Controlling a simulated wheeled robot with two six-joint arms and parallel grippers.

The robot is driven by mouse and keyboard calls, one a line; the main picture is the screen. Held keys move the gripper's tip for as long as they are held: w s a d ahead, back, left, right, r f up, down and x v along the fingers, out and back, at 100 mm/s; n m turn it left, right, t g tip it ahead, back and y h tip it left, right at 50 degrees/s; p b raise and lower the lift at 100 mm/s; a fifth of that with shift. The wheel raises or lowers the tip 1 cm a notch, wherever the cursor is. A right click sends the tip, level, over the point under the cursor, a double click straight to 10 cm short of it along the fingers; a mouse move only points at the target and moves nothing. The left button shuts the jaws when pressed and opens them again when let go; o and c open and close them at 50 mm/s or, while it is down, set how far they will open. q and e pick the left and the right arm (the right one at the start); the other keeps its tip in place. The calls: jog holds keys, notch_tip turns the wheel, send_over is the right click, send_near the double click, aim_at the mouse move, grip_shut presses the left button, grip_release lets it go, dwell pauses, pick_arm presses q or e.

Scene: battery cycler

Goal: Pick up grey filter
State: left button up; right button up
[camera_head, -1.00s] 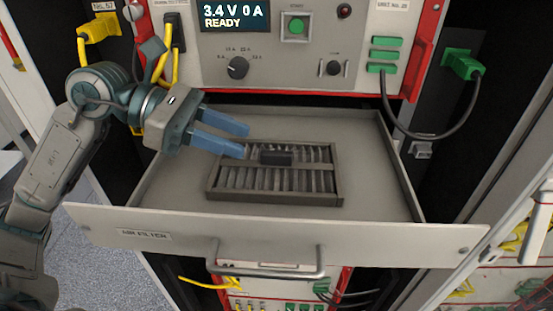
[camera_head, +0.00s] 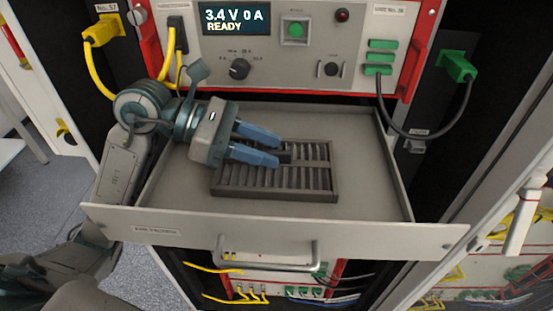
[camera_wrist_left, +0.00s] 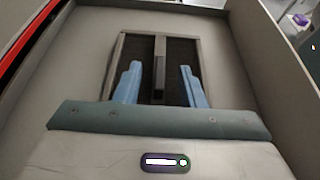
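The grey filter (camera_head: 318,180) is a slatted rectangular frame lying flat in the open drawer (camera_head: 372,150). A dark raised grip block (camera_head: 285,155) stands at its middle. My left gripper (camera_head: 279,151) is open over the filter, its blue fingertips close to the block. In the left wrist view the gripper (camera_wrist_left: 160,80) has its fingers apart, on either side of the filter's central bar and raised grip (camera_wrist_left: 159,75). The filter's frame (camera_wrist_left: 121,50) extends beyond the fingertips there. Whether the fingers touch the filter cannot be told. My right gripper is not in view.
The labelled drawer front (camera_head: 280,232) has a metal handle (camera_head: 268,262). Above is a panel with a display (camera_head: 235,18), a green button (camera_head: 295,30) and a knob (camera_head: 239,69). A black cable with a green plug (camera_head: 458,66) hangs at the right.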

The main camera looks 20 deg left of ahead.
pick_arm(q)
grip_shut()
dwell(0.3)
